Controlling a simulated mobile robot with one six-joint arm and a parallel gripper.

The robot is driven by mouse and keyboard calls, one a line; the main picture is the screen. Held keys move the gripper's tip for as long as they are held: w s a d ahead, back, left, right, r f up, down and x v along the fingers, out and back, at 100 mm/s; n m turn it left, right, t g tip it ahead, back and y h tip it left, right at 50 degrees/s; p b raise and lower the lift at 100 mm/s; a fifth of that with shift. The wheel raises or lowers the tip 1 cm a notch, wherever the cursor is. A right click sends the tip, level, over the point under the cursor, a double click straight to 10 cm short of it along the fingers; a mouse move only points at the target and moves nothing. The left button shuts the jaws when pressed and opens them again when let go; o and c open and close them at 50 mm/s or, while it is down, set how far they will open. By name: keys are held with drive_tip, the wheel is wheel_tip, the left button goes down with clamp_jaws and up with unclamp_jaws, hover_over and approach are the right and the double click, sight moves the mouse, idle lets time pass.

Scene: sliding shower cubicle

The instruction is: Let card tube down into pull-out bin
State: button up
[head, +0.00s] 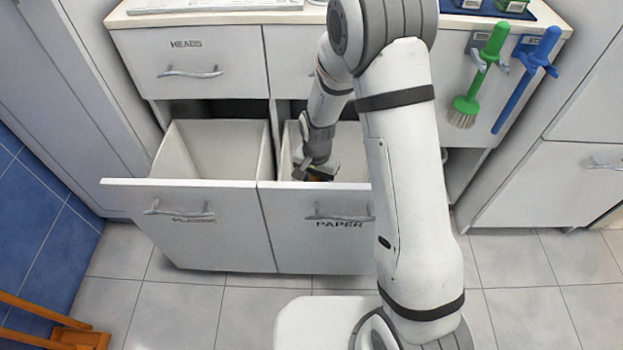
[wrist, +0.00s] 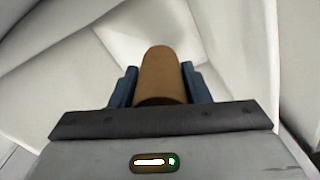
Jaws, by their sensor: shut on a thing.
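The card tube (wrist: 161,76) is a brown cylinder between the two dark blue fingers of my gripper (wrist: 160,85) in the wrist view. My gripper is shut on it. In the head view my gripper (head: 316,174) reaches down into the open pull-out bin labelled PAPER (head: 283,160). Only a small brown bit of the tube shows there, below the fingers. Pale bin walls (wrist: 235,50) surround the tube in the wrist view. The tube's lower end and the bin's floor are hidden, so I cannot tell whether they touch.
A second open bin (head: 185,215), with a blurred label, stands directly left of the PAPER bin. Above are a closed HEADS drawer (head: 210,60) and the worktop. A green brush (head: 480,75) and a blue-handled tool (head: 527,80) hang at right. A wooden stool (head: 50,325) is at lower left.

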drive_tip(key=o, duration=1)
wheel_tip(320, 180, up, 8)
drive_tip(key=p, duration=0.2)
drive_tip(key=shift+f+p, duration=0.1)
drive_tip(key=shift+p, duration=0.2)
